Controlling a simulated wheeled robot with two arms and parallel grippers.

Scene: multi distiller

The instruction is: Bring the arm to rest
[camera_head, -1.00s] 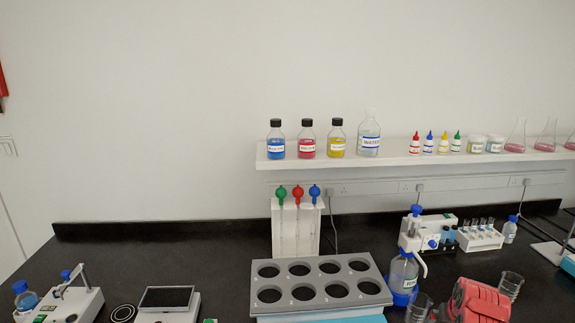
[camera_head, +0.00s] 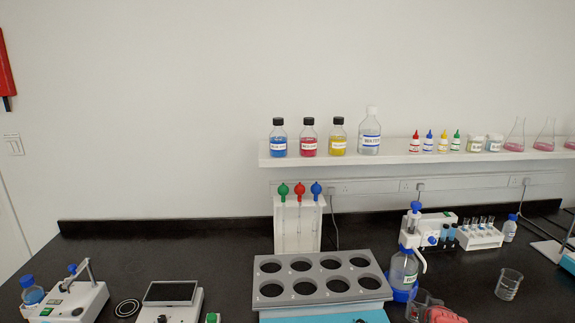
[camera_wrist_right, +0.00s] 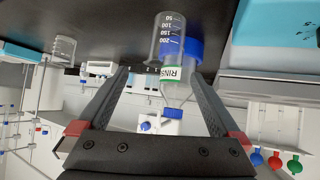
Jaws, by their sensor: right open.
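My right gripper (camera_head: 440,315) shows only as a red part at the lower right edge of the head view. In the right wrist view my right gripper (camera_wrist_right: 158,76) is open, its two dark fingers spread with nothing held between them. A clear graduated beaker (camera_wrist_right: 167,42) stands just beyond the fingertips in that view; it also shows in the head view (camera_head: 416,303), beside the red part. A second beaker (camera_head: 508,285) stands to the right. My left gripper is in neither view.
A grey rack (camera_head: 320,284) with round holes stands at the centre front. A shelf (camera_head: 430,157) holds bottles and flasks. Devices (camera_head: 67,302) stand at the left. The bench around the second beaker is clear.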

